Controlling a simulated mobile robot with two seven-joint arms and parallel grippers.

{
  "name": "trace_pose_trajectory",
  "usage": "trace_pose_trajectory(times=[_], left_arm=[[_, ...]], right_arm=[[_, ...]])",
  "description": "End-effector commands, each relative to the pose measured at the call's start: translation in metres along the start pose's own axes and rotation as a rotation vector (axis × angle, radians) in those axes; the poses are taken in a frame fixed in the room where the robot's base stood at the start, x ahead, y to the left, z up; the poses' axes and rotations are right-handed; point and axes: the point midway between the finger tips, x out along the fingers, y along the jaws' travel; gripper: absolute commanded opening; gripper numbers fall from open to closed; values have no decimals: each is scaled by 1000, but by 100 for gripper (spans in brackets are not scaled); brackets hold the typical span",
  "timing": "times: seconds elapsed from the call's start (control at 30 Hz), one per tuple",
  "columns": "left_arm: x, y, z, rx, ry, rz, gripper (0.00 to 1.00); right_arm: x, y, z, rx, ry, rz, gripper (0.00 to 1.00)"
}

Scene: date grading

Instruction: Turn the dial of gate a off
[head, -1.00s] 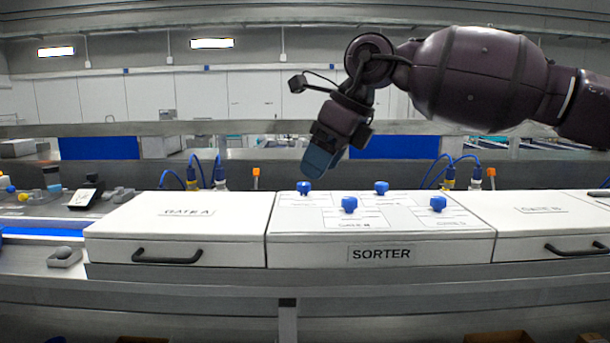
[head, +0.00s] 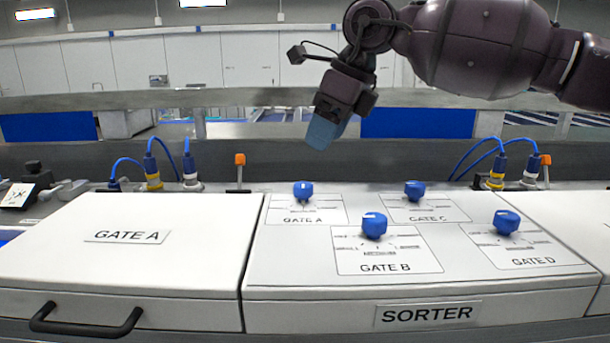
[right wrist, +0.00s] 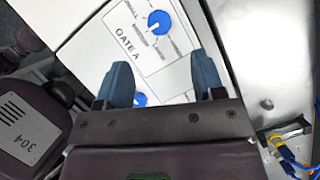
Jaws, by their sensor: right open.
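The gate A dial (head: 303,190) is a blue knob on the white sorter panel (head: 270,262), at the panel's back left, above the label GATE A. In the right wrist view the gate A dial (right wrist: 158,22) shows ahead of the fingers, with its white pointer line and printed scale. My right gripper (head: 322,132) hangs above and behind that dial in the head view, apart from it. Its blue fingers (right wrist: 163,80) are open with nothing between them at dial height. My left gripper is not in view.
The dials of gate B (head: 374,226), gate C (head: 415,190) and gate D (head: 507,222) stand on the same panel. A white box lid marked GATE A (head: 80,235) with a black handle (head: 86,320) is to the left. Blue cables (head: 480,158) rise behind the panel.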

Motion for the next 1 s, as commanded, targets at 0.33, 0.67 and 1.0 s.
trace_pose_trajectory(times=[0.33, 0.67, 1.0], left_arm=[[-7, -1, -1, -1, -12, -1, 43], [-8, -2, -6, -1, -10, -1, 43], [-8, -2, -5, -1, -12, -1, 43]], right_arm=[[56, 0, 0, 1, 3, 3, 62], [94, 0, 0, 2, 1, 1, 62], [99, 0, 0, 1, 0, 0, 62]])
